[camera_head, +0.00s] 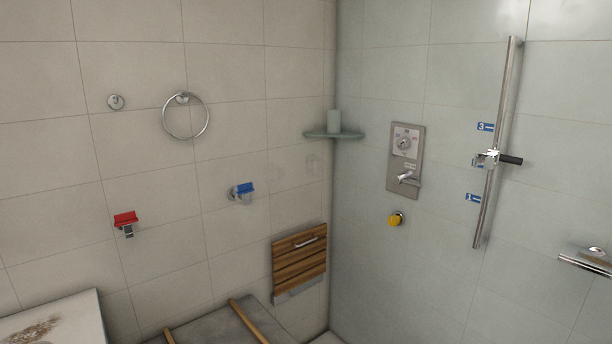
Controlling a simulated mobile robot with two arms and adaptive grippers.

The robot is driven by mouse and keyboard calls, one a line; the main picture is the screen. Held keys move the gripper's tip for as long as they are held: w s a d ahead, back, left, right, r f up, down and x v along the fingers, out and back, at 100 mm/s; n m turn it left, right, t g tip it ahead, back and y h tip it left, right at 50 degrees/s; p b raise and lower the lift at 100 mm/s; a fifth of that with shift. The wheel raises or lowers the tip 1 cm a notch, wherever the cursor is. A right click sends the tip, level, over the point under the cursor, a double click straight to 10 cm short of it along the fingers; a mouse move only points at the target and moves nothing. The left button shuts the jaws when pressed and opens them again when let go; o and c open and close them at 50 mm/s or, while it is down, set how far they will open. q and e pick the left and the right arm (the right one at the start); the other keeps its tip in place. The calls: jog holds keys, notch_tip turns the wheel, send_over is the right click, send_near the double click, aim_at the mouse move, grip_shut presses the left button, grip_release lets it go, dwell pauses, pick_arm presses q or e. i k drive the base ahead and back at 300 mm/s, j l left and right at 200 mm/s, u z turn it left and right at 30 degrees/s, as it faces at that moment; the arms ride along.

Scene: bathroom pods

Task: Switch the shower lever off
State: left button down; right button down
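The shower control panel (391,190) is a grey metal plate on the right wall, near the corner. A round dial (405,142) sits in its upper part. A small silver lever (406,178) sticks out from its lower part, pointing roughly to the left and slightly down. Fine marks on the panel are too small to read. Neither of my grippers shows in the head view, and nothing touches the lever.
A yellow knob (395,220) sits below the panel. A vertical rail (497,150) with a clamp stands to the right. A glass corner shelf (333,134), folded wooden seat (299,262), towel ring (186,117), red fixture (125,219) and blue fixture (243,189) line the walls.

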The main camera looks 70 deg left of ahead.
aim_at(399, 178)
jog(key=u, duration=1.65)
jog(key=i+j+z, duration=1)
jog(key=i+j, duration=0.2)
jog(key=j, duration=0.2)
